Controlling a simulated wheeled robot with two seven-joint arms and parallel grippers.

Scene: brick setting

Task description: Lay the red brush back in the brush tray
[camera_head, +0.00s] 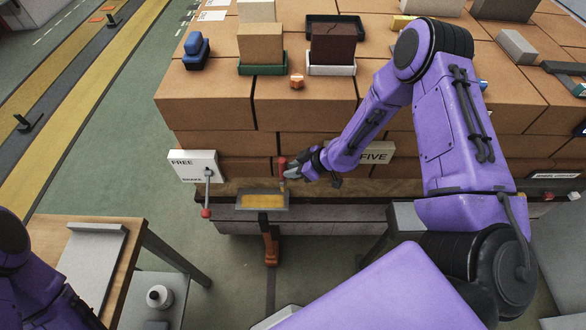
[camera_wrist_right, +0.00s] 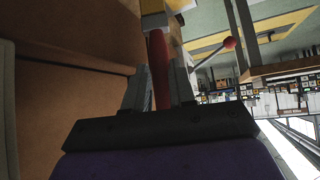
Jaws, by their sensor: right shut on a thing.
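The red brush (camera_head: 282,162) shows as a short red handle standing up at my right gripper (camera_head: 289,172), in front of the brick stack. In the right wrist view, the red handle (camera_wrist_right: 158,72) lies between the two fingers of my right gripper (camera_wrist_right: 163,85), which is shut on it. A shallow grey tray with a yellow inside, seemingly the brush tray (camera_head: 239,203), lies just below and left of the gripper. A yellow and pale part shows beyond the handle in the wrist view; I cannot tell whether it is brush or tray. My left gripper is out of view.
A white FREE sign (camera_head: 192,165) and a lever with a red knob (camera_head: 206,213) stand left of the tray. Stacked brown bricks (camera_head: 305,103) rise behind, with a FIVE sign (camera_head: 376,153) at right. A wooden table (camera_head: 45,233) stands lower left.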

